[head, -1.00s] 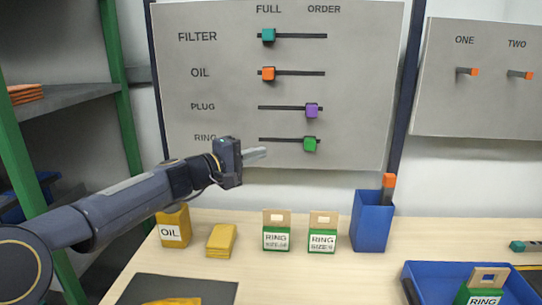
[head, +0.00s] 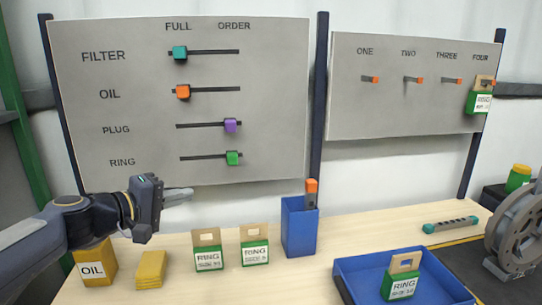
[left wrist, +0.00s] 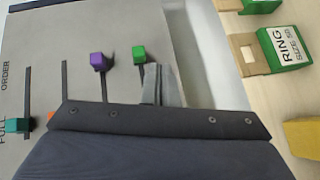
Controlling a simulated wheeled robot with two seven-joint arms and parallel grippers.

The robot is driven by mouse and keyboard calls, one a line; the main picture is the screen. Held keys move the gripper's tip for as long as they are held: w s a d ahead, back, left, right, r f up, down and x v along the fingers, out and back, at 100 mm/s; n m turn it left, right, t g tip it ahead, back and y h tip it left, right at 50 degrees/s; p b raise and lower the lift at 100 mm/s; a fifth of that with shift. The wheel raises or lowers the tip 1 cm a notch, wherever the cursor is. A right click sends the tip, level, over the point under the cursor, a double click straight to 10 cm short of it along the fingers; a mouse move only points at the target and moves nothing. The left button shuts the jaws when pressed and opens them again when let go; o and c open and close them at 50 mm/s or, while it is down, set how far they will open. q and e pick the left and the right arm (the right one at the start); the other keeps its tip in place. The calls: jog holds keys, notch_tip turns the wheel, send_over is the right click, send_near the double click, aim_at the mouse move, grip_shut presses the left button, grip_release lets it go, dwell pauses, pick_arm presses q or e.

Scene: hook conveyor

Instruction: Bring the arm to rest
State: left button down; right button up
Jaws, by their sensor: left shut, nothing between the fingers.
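My left gripper (head: 178,196) is shut and empty. It is in front of the lower edge of the slider board (head: 275,60), below the RING row and above the table (head: 130,290). In the left wrist view its closed fingers (left wrist: 162,88) point towards the board's lower edge. The green slider knob (head: 233,158) and purple slider knob (head: 230,125) sit towards ORDER. The teal knob (head: 180,52) and orange knob (head: 183,91) sit towards FULL. My right gripper is not in view.
Below the gripper stand a yellow OIL box (head: 92,262), yellow packs (head: 151,270) and two green RING boxes (head: 208,252) (head: 254,246). A blue holder (head: 299,228) and a blue tray (head: 345,280) with a RING box (head: 401,277) are further right. A hook board (head: 400,110) hangs at right.

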pick_arm(q)
jog(key=s+d+f+m+g+y+p, duration=0.15)
jog(key=s+d+m+g+p, duration=0.25)
jog(key=s, duration=0.9)
jog(key=s+a+f+m+g+y+p, duration=0.1)
jog(key=s+f+y+p, duration=0.1)
jog(key=s+f, duration=0.3)
jog(key=s+a+f+m+g+y+p, duration=0.1)
jog(key=s+f, duration=0.4)
jog(key=s, duration=0.7)
jog(key=shift+m+g+y+p, duration=0.45)
jog(key=shift+m+g+p, duration=0.15)
jog(key=shift+p, duration=0.05)
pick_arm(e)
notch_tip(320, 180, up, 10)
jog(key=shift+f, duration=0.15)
pick_arm(q)
jog(key=shift+s+a+f, duration=0.1)
